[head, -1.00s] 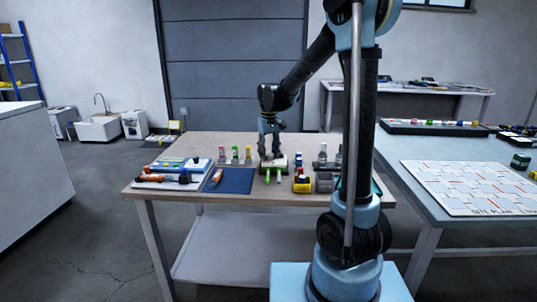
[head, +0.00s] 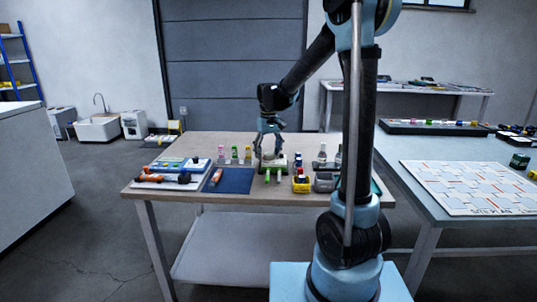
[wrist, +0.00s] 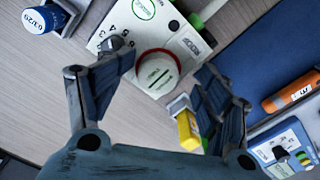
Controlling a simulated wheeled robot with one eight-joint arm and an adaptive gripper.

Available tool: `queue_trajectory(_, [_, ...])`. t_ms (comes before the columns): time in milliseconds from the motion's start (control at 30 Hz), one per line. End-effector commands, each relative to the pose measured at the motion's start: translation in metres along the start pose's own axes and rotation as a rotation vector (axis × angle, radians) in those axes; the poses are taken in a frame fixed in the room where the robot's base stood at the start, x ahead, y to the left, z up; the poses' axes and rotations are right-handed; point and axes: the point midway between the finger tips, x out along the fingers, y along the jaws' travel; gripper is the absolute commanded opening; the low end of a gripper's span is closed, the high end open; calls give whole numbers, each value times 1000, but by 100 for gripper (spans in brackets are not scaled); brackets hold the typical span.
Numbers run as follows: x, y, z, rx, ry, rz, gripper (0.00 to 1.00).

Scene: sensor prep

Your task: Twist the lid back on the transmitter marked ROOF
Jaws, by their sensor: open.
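My gripper (wrist: 163,60) is open, with one finger on each side of a round white lid with a red rim (wrist: 157,73). A gap shows between the lid and each finger. The lid has a dark slot and small print that I cannot read. Beside and partly under it is a white housing (wrist: 105,38) with numbers, a green round sticker and a dark round knob. I cannot read ROOF on it, nor tell whether the lid is seated. In the head view my gripper (head: 270,155) is low over the middle of the wooden table, hiding part of what lies beneath.
A yellow-ended part (wrist: 187,130) is close by the right finger. A blue-capped bottle (wrist: 38,20) stands at upper left; an orange tube (wrist: 290,93) lies at right.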

Motion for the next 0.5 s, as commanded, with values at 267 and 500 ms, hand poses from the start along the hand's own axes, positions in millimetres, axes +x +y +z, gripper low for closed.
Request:
queue_trajectory(267, [-4,0,0,0,0,0,70])
queue_trajectory(500, [-8,0,0,0,0,0,70])
